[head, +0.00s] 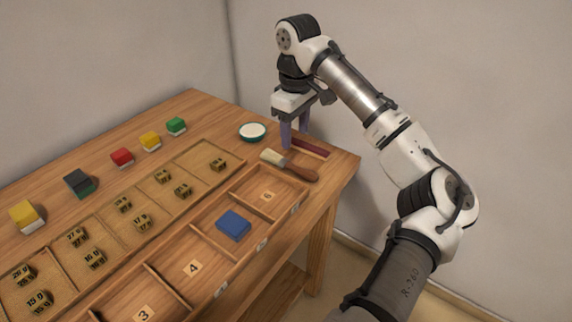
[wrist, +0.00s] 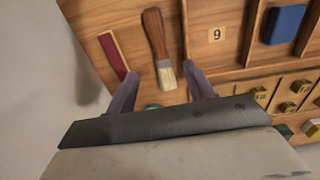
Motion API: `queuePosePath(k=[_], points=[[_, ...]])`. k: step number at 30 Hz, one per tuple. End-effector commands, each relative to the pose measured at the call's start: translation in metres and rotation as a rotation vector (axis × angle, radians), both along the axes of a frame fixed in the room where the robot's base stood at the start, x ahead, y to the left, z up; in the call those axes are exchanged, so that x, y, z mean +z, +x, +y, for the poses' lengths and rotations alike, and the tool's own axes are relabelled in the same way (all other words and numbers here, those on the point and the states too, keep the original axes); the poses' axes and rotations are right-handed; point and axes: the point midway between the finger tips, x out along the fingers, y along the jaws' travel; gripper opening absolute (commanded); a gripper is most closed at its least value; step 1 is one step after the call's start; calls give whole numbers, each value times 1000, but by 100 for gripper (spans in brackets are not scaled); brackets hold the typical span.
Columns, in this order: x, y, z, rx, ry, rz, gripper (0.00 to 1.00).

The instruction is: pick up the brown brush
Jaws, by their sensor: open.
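The brown brush (head: 297,171) lies flat at the right end of the wooden table, with a brown handle and pale bristles pointing left. In the wrist view, the brush (wrist: 154,36) has its handle away from me and its bristles toward my gripper. My gripper (head: 295,138) is open and points down, a little behind the brush in the head view. In the wrist view, the bristles show between the two fingers of my gripper (wrist: 160,72). Nothing is held. The height of the fingertips above the table is hard to tell.
A dark red bar (head: 310,147) lies close behind the brush. A white-topped green round dish (head: 252,131) stands left of my gripper. A divided wooden tray (head: 240,203) with a blue block (head: 233,224) and several numbered cubes lies in front. Several coloured blocks line the back.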

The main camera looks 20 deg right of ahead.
Motion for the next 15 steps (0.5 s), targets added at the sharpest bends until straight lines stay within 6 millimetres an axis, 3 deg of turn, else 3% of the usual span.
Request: queuePosePath(k=[1, 6, 15], points=[[-13, 0, 0, 1, 4, 2, 53], [-36, -1, -1, -1, -1, 1, 53], [-62, -5, -4, -1, -1, 2, 53]])
